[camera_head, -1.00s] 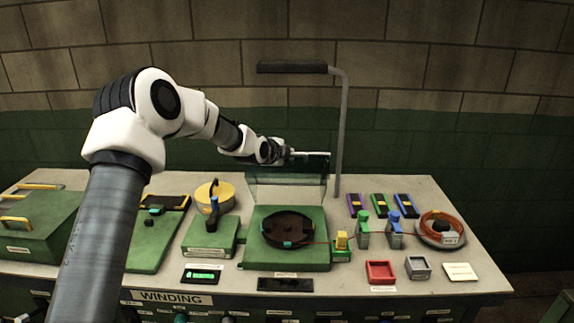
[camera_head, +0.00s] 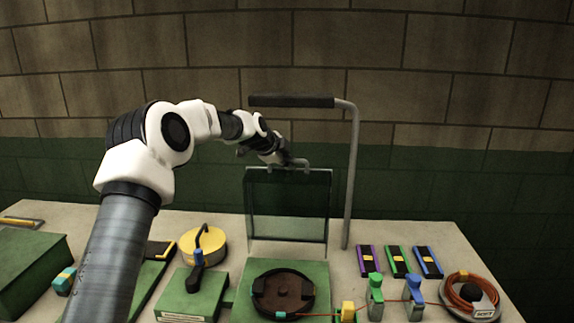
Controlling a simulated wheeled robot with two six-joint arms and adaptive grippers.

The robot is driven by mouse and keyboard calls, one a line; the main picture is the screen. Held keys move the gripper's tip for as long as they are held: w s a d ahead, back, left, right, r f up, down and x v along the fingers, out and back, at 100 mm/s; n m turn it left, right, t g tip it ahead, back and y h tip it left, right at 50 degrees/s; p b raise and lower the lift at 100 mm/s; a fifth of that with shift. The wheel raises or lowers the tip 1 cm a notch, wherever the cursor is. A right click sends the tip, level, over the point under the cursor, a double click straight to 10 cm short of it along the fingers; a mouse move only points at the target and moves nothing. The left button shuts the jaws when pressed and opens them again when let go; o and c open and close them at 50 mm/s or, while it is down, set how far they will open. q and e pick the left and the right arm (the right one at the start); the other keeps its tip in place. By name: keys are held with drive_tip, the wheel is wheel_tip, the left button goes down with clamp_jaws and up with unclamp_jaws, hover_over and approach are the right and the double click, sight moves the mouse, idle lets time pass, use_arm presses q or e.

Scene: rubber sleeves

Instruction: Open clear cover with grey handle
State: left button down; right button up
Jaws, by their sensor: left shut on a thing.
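The clear cover (camera_head: 288,215) stands upright behind the green winding base (camera_head: 245,312), with its see-through panel facing me. The grey handle (camera_head: 303,163) is at its top edge. My left gripper (camera_head: 287,162) is at that top edge, shut on the grey handle. The fingertips are small and partly hidden behind the wrist. On the base lies a dark round turntable (camera_head: 283,293), uncovered. My right gripper is not in view.
A grey post with a dark lamp bar (camera_head: 291,101) rises just right of the cover. A yellow disc (camera_head: 203,246) on a green block is at left. Blue (camera_head: 414,291) and green (camera_head: 375,290) clamps and an orange wire coil (camera_head: 470,293) are at right.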

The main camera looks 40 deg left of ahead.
use_arm(q)
drive_tip(key=shift+w+a+f, duration=0.1)
drive_tip(key=shift+w+f, duration=0.05)
drive_tip(key=shift+w, duration=0.05)
drive_tip(key=c, duration=1.2)
unclamp_jaws()
drive_tip(key=shift+d, duration=0.2)
drive_tip(key=v, duration=1.2)
drive_tip(key=shift+w, duration=0.15)
